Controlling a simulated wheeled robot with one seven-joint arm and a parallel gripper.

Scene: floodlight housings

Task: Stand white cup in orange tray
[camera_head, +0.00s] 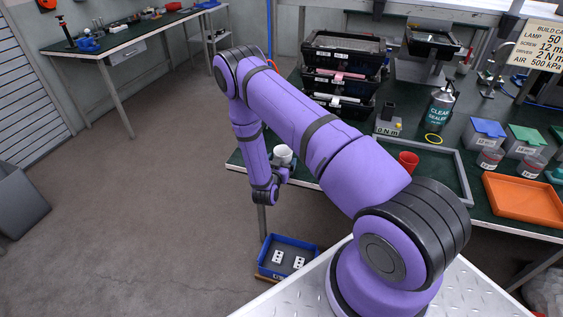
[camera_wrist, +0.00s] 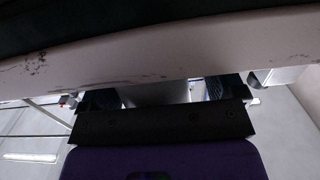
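The white cup (camera_head: 283,154) shows upright in the head view, at the left front end of the dark green bench. My gripper (camera_head: 286,173) is right beside and just below it in the picture. The small scale and my wrist hide whether the fingers touch the cup. In the wrist view, a pale scuffed band close to the lens covers most of my gripper (camera_wrist: 165,92), with a greyish patch between the dark finger parts. I cannot tell whether they are closed on anything. The orange tray (camera_head: 523,200) lies at the bench's right front and looks empty.
A red cup (camera_head: 408,162) stands by a grey-rimmed area (camera_head: 462,178), left of the orange tray. Jars (camera_head: 489,160), lidded bins and a sealer bottle (camera_head: 440,106) stand behind. Stacked black trays (camera_head: 343,70) rise at the back. A blue bin (camera_head: 287,257) is below.

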